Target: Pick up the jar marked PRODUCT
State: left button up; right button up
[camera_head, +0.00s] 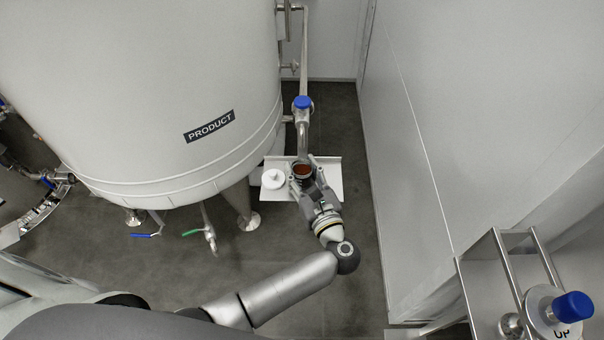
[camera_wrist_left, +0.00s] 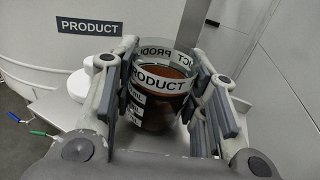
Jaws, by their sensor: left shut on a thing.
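The jar marked PRODUCT (camera_wrist_left: 158,88) is a clear, open-topped jar with dark red-brown contents and a white label band. In the head view the jar (camera_head: 302,170) is at the white shelf beside the large tank. My left gripper (camera_head: 304,176) is shut on the jar, one finger on each side, as the left wrist view also shows (camera_wrist_left: 165,95). The jar looks upright. I cannot tell whether its base touches the shelf. My right gripper is not in view.
The white shelf (camera_head: 328,181) holds a round white lid-like piece (camera_head: 273,179) left of the jar. The large PRODUCT tank (camera_head: 150,90) stands to the left, with a blue-capped pipe (camera_head: 303,103) behind the jar. A pale wall (camera_head: 430,130) bounds the right. Dark floor lies open below.

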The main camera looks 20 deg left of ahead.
pick_arm(q)
jog(key=shift+c, duration=0.6)
jog(key=shift+r, duration=0.1)
